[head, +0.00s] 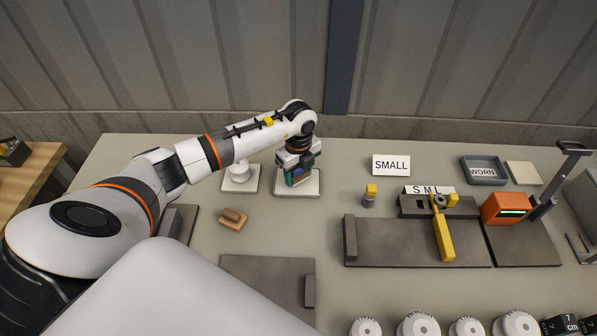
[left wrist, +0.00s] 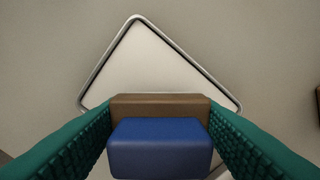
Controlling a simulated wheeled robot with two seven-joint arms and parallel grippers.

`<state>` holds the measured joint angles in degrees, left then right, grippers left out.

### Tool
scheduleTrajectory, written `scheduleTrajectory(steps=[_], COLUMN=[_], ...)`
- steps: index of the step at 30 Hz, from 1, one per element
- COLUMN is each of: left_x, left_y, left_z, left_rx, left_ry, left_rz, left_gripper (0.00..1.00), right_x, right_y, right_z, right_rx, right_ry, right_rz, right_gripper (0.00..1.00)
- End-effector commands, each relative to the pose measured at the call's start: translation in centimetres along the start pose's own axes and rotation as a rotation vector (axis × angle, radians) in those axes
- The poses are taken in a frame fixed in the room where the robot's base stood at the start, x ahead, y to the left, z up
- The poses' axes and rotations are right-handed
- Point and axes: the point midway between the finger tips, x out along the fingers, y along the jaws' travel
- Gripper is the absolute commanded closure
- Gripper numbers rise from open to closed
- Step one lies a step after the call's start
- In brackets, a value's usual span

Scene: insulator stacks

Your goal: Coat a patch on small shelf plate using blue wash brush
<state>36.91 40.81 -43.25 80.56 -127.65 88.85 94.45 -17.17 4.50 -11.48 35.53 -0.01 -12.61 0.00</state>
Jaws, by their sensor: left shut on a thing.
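My left gripper (head: 296,180) is shut on the blue wash brush, whose blue block (left wrist: 160,148) and brown part (left wrist: 160,103) sit between the teal fingers in the left wrist view. My right gripper is not in view.
Left of the plate, a white insulator (head: 239,171) stands on a similar plate. A wooden block (head: 233,218) lies nearer. To the right are a SMALL sign (head: 391,165), a yellow-handled fixture (head: 443,235) and an orange device (head: 506,208). Several white discs (head: 418,327) line the front.

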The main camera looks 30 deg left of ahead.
Motion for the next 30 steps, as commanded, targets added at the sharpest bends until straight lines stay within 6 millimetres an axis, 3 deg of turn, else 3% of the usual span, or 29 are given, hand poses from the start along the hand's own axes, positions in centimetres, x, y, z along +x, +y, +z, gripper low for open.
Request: scheduleTrajectory(steps=[19, 30], left_x=[-5.7, -6.0], left_y=[0.1, 0.1], left_z=[-0.1, 0.0], left_rx=[0.0, 0.0], left_ry=[0.001, 0.001], left_rz=[0.002, 0.002], left_gripper=[0.64, 0.64], right_x=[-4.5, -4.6], right_y=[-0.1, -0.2], right_z=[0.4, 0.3], right_rx=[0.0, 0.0], right_ry=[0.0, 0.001], right_rz=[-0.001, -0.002], right_gripper=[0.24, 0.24])
